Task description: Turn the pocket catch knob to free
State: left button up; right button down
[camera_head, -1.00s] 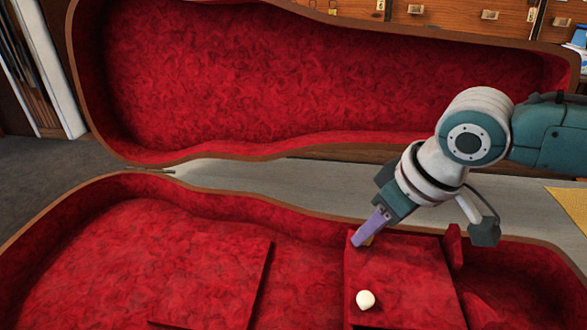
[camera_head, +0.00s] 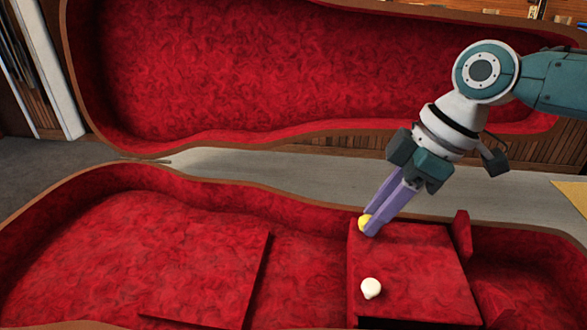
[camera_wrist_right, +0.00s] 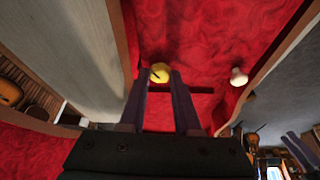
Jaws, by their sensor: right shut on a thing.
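The yellow catch knob (camera_head: 364,223) sits at the far left corner of the red pocket lid (camera_head: 420,265) in the open case. My right gripper (camera_head: 371,229) reaches down from the upper right with its two purple fingers shut on this knob. In the right wrist view the knob (camera_wrist_right: 160,73) shows between the fingertips (camera_wrist_right: 160,80), with a dark line on its face. A white knob (camera_head: 371,288) stands on the lid nearer to me; it also shows in the wrist view (camera_wrist_right: 239,76). Purple bars at the wrist view's lower right may be my left gripper; its jaws are unclear.
The raised case lid (camera_head: 300,80) stands behind the case body. A red flap (camera_head: 462,235) stands up right of the pocket lid. A flat red panel (camera_head: 215,265) lies at the left. A grey bench strip (camera_head: 270,175) shows behind the case.

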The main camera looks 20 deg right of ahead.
jog(key=n+b, duration=0.1)
jog(key=n+g+b, duration=0.1)
jog(key=n+b, duration=0.1)
jog(key=n+g+b, duration=0.1)
jog(key=n+b, duration=0.1)
jog(key=shift+w+d+f+y, duration=0.1)
jog(key=shift+w+f+y, duration=0.2)
jog(key=shift+y, duration=0.1)
jog(key=shift+w+r+n+g+b, duration=0.1)
jog(key=shift+n+g+b, duration=0.35)
jog(key=shift+n+b, duration=0.65)
jog(key=shift+w+r+n+g+b, duration=0.1)
jog(key=shift+n+g+b, duration=0.35)
jog(key=shift+n+b, duration=0.65)
jog(key=shift+n, duration=0.3)
jog(key=c, duration=0.6)
grip_release()
jog(key=shift+r, duration=0.15)
jog(key=v, duration=0.9)
jog(key=shift+r, duration=0.35)
